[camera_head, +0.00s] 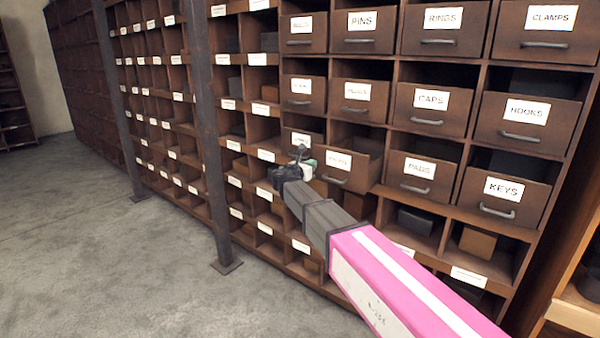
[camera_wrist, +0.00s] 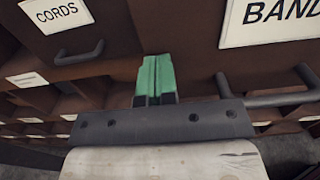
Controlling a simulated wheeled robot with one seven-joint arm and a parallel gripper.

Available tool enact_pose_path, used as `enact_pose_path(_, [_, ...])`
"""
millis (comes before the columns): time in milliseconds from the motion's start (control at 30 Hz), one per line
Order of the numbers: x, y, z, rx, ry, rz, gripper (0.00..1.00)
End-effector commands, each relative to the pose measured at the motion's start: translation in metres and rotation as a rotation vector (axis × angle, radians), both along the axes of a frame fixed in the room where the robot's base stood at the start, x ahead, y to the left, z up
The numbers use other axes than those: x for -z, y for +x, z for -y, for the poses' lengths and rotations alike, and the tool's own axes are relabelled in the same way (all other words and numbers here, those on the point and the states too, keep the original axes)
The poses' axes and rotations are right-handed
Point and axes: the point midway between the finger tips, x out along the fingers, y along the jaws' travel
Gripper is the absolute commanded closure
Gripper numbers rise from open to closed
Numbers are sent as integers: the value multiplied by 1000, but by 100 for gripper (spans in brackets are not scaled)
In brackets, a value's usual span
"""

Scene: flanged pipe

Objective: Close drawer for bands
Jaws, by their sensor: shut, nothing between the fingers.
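The bands drawer (camera_head: 347,166) is a brown wooden drawer with a white label and a dark bar handle. In the head view it sticks out from the cabinet, with its open top showing. In the wrist view its label (camera_wrist: 275,20) reads "BAND", cut off at the edge, and its handle (camera_wrist: 270,90) is at the right. My gripper (camera_wrist: 156,75) has green fingertips pressed together with nothing between them. It is left of the handle, apart from it, near the drawer's front. In the head view my gripper (camera_head: 305,164) is partly hidden by my wrist.
The cords drawer (camera_wrist: 62,22) is just left of the bands drawer. The pads drawer (camera_head: 417,176) is to its right, and the caps drawer (camera_head: 430,108) is up and to the right. Open cubbies lie below. A dark metal post (camera_head: 208,130) stands left; the grey floor (camera_head: 120,270) is clear.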

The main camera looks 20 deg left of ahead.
Motion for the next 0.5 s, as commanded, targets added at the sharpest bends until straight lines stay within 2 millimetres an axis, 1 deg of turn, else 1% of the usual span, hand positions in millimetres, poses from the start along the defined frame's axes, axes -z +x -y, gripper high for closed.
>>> enact_pose_path(33, [0,17,4,2,0,0,100])
enact_pose_path(200, [0,55,21,2,0,0,100])
enact_pose_path(400, [0,89,35,1,0,0,100])
enact_pose_path(500, [0,100,39,-1,0,0,100])
